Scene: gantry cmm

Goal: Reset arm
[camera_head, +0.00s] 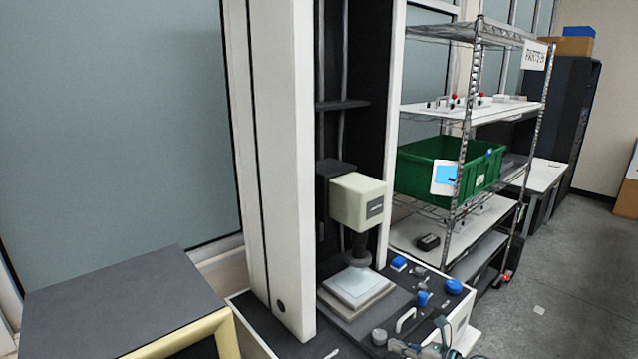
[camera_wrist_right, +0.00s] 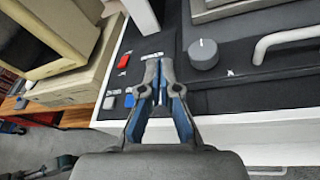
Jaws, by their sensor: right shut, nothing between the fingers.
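My right gripper (camera_head: 441,330) shows in part at the bottom right of the head view, low over the front of the measuring machine's base. In the right wrist view the gripper (camera_wrist_right: 158,68) has its fingertips together with nothing between them. Its tips are over the dark top of the machine base (camera_wrist_right: 225,92), near its white front edge. I cannot tell whether they touch it. A grey knob (camera_wrist_right: 203,54) is to the right of the tips. My left gripper is not in view.
The machine's white column (camera_head: 275,150) and cream head (camera_head: 357,202) stand over a pale plate (camera_head: 356,287). A white handle (camera_head: 405,319) and blue knobs (camera_head: 453,286) stick up near the gripper. A wire shelf holds a green crate (camera_head: 420,170). Grey floor (camera_head: 570,270) is open at right.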

